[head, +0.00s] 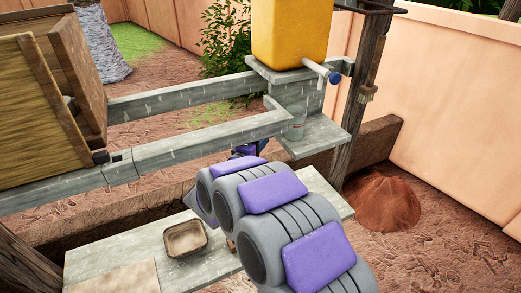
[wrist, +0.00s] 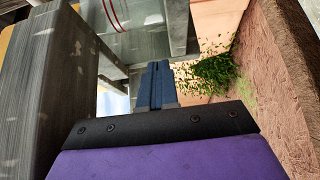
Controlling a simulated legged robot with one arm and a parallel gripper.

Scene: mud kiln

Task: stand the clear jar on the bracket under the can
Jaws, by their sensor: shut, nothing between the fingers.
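The yellow can (head: 290,32) stands on an upper grey shelf, with a tap (head: 322,70) sticking out to the right. The bracket (head: 322,134) is a grey wooden ledge below it. The clear jar (head: 296,130) looks upright on the bracket's left part, under the can; its faint glass is hard to make out. In the wrist view the jar (wrist: 128,16) shows red lines at the top, apart from the fingers. My gripper (wrist: 154,65) is shut and empty, close to the jar. In the head view my arm and the beam mostly hide it.
Grey beams (head: 200,143) run from the wooden box (head: 45,110) at left to the can's support. A lower bench (head: 125,255) holds a small square dish (head: 185,238). A post (head: 358,100) stands right of the bracket, with a reddish mound (head: 385,203) on the ground beyond.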

